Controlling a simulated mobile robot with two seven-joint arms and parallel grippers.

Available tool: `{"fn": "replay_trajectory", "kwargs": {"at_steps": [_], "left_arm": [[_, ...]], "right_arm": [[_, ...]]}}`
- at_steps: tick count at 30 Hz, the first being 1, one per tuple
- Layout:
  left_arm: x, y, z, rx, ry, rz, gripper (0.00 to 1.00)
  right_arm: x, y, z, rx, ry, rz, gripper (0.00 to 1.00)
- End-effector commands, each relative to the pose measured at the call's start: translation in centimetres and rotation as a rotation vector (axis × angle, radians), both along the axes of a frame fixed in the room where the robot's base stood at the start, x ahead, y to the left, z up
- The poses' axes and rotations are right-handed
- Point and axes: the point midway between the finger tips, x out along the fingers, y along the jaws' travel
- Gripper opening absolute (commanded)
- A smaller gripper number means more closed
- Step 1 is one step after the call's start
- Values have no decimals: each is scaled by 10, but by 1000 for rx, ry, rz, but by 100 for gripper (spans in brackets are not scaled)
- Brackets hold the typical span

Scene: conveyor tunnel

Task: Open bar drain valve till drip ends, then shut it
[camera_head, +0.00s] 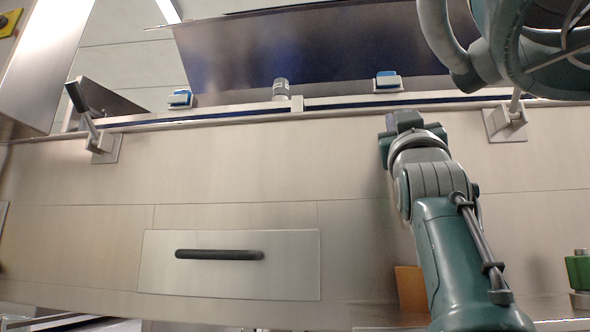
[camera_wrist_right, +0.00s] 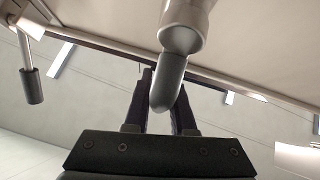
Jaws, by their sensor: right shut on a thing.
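My right gripper (camera_head: 403,122) is at the long bar (camera_head: 340,104) in the head view, to the left of the right lever (camera_head: 512,110). In the right wrist view, a light cylindrical fitting with a dark grey rounded end (camera_wrist_right: 170,85) reaches down between the two dark fingers of my right gripper (camera_wrist_right: 165,95). The fingers are shut on this dark end, which may be the drain valve; its contact faces are partly hidden. No drip can be made out. My left gripper is not in view.
A left lever (camera_head: 85,112) stands on the panel. Two blue-topped blocks (camera_head: 181,98) (camera_head: 387,82) and a grey cylinder (camera_head: 281,89) line the bar. A drawer-like panel (camera_head: 230,280) has a black handle.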

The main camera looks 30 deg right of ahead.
Motion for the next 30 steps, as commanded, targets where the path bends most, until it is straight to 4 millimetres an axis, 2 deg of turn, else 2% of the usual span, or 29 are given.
{"fn": "replay_trajectory", "kwargs": {"at_steps": [3, 4, 12, 21, 30], "left_arm": [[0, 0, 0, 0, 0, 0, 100], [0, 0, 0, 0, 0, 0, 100], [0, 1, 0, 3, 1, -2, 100], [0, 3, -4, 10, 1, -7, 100], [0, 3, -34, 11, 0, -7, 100]], "right_arm": [[0, 0, 0, -1, 0, -1, 0], [0, 0, 0, -1, 0, -1, 24], [0, 0, 0, -1, 1, -1, 53], [-2, 2, -5, -1, 1, -1, 53], [-31, 27, -49, 0, 1, 1, 53]]}}
